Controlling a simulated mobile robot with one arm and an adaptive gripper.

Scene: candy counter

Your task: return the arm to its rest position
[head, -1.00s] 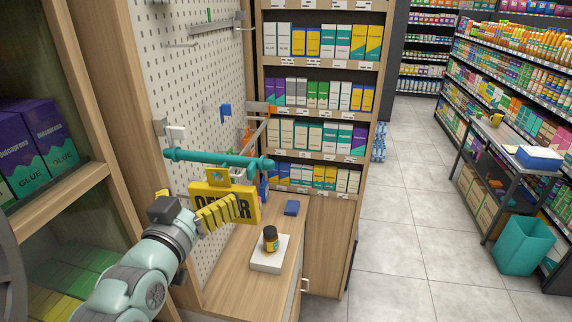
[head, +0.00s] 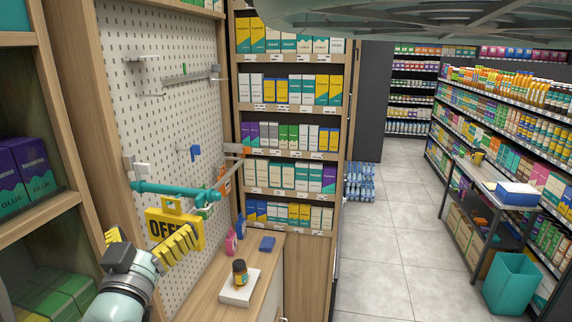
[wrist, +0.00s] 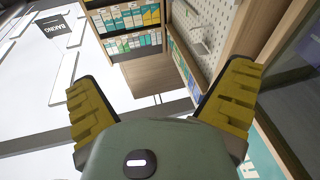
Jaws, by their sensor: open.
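My gripper (head: 152,236) is at the lower left of the head view, in front of the pegboard. Its two yellow ribbed fingers are spread apart. The wrist view shows the open gripper (wrist: 160,95) with nothing between its fingers. A yellow sign (head: 187,232) hangs at a teal bar (head: 172,191) on the pegboard, with its yellow tab at the bar. The right finger overlaps the sign in the head view, and I cannot tell whether they touch. The sign's lettering is partly hidden by that finger.
The pegboard (head: 135,100) carries other hooks and a blue clip (head: 195,153). A shelf post stands left. The aisle floor (head: 390,240) is clear.

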